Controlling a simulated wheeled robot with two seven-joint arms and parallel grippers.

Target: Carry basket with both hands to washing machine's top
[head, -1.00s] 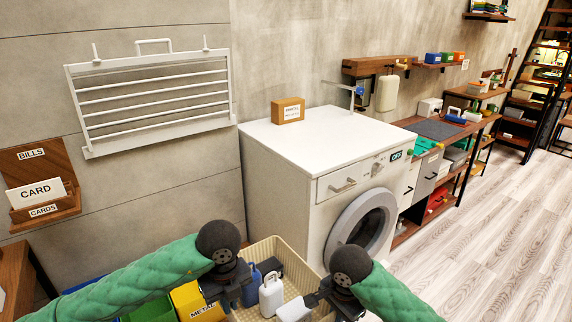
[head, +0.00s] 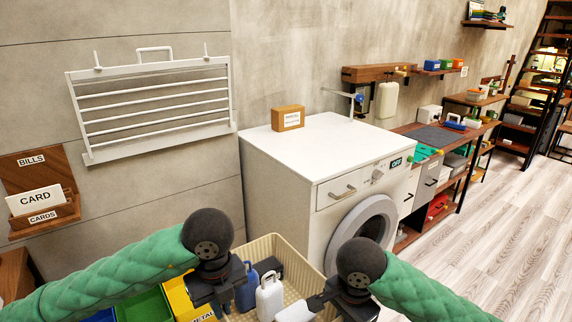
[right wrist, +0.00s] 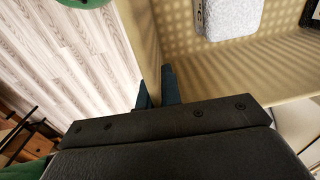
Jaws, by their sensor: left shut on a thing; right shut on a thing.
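The cream basket (head: 292,250) is low in the head view, in front of the washing machine (head: 300,160). It holds a blue bottle (head: 247,288), a white bottle (head: 269,298), a dark item (head: 268,266) and a white item (head: 296,312). My left gripper (head: 222,296) is shut on the basket's left side. My right gripper (head: 322,298) is shut on its right side; in the right wrist view its fingers (right wrist: 158,88) clasp the basket wall (right wrist: 143,40). The basket's near part and underside are hidden. The machine's white top is higher in the picture than the basket.
A labelled brown box (head: 288,118) stands at the back left of the machine's top; the rest is clear. A wall arm (head: 343,93) reaches over the back edge. Yellow (head: 182,298) and green (head: 146,305) bins are left of the basket. Open floor (head: 475,215) lies right.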

